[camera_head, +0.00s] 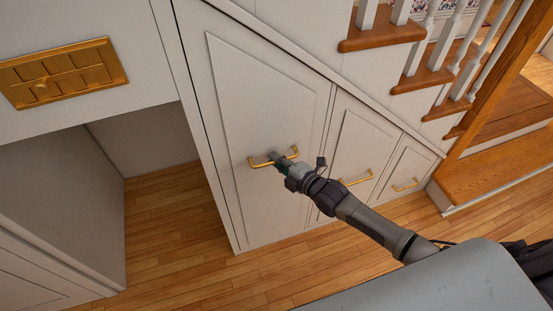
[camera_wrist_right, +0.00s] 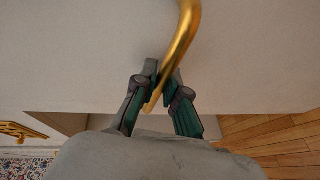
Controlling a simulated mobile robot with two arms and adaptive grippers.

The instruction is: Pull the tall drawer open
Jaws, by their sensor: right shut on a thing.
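The tall drawer (camera_head: 265,90) is a white panelled front under the stairs, the largest of the slanted row in the head view. Its brass bar handle (camera_head: 258,164) runs across its lower middle. My right gripper (camera_head: 277,158) is shut on this handle. In the right wrist view the brass handle (camera_wrist_right: 181,45) passes between the green-sided fingers of the gripper (camera_wrist_right: 161,85). The drawer front looks about flush with the staircase panel; I cannot tell a small gap. My left gripper is not in view.
Two smaller drawers with brass handles (camera_head: 357,179) (camera_head: 405,186) stand to the right. An open recess (camera_head: 150,150) lies left, below a brass panel (camera_head: 62,73). Wooden stairs (camera_head: 382,32) rise above. The wooden floor (camera_head: 185,255) in front is clear.

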